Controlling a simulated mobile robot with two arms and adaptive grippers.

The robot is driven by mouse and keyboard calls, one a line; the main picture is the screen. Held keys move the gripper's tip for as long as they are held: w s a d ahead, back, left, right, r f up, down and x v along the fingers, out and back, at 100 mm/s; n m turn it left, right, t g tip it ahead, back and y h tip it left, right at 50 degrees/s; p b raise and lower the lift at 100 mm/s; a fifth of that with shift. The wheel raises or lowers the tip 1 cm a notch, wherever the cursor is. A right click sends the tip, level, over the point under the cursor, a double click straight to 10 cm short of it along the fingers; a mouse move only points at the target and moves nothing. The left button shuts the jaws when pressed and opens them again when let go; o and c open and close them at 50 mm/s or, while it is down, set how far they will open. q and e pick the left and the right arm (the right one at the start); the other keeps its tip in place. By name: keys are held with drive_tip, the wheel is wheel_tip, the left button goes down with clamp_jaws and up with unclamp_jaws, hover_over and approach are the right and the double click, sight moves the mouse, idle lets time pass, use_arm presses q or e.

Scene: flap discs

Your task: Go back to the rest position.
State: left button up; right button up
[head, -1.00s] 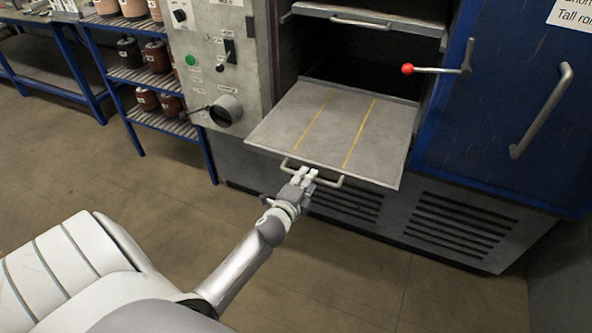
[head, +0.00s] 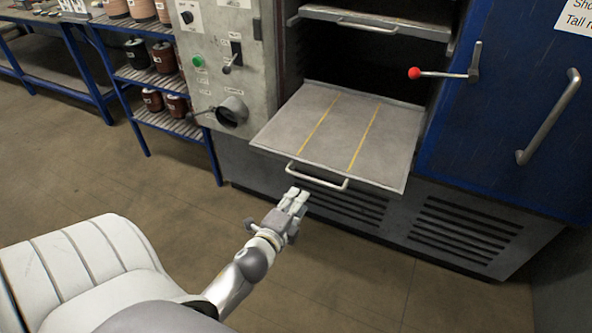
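My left gripper (head: 297,198) is in front of the oven, a little below and apart from the handle (head: 317,177) of the pulled-out lower shelf. Its two pale fingertips show close to each other with nothing visible between them; whether they are fully shut is too small to tell. The lower shelf (head: 337,135) is a bare grey plate with two yellow lines, sticking out of the oven opening. My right gripper is not in view.
The blue oven door (head: 500,130) stands at the right with a red-knobbed lever (head: 415,73). An upper shelf (head: 375,22) sits inside the oven. A grey control panel (head: 225,60) and a rack (head: 165,122) of spools are at the left. The floor (head: 110,185) before them is clear.

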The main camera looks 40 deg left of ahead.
use_arm(q)
drive_tip(key=s+d+f+n+g+h, duration=0.15)
drive_tip(key=s+f, duration=0.25)
drive_tip(key=f, duration=0.6)
drive_tip(key=s+d+f+n+g, duration=0.3)
drive_tip(key=s+f, duration=0.2)
drive_tip(key=f, duration=0.5)
drive_tip(key=s+d+f+n+g+h, duration=0.1)
drive_tip(key=s+d+f+n+g, duration=0.2)
drive_tip(key=f, duration=0.7)
drive_tip(key=s+d+f+n+g, duration=0.1)
drive_tip(key=s+f+g, duration=0.1)
drive_tip(key=s+f, duration=0.3)
drive_tip(key=s+d+f+n+g+h, duration=0.1)
drive_tip(key=s+f, duration=0.4)
drive_tip(key=s, duration=0.8)
drive_tip(key=s+d+f+n+g, duration=0.1)
drive_tip(key=s+f+n+g, duration=0.2)
drive_tip(key=s, duration=0.6)
wheel_tip(320, 180, down, 2)
drive_tip(key=shift+s+d+g, duration=0.25)
drive_tip(key=shift+d+g, duration=0.1)
drive_tip(key=shift+d, duration=0.05)
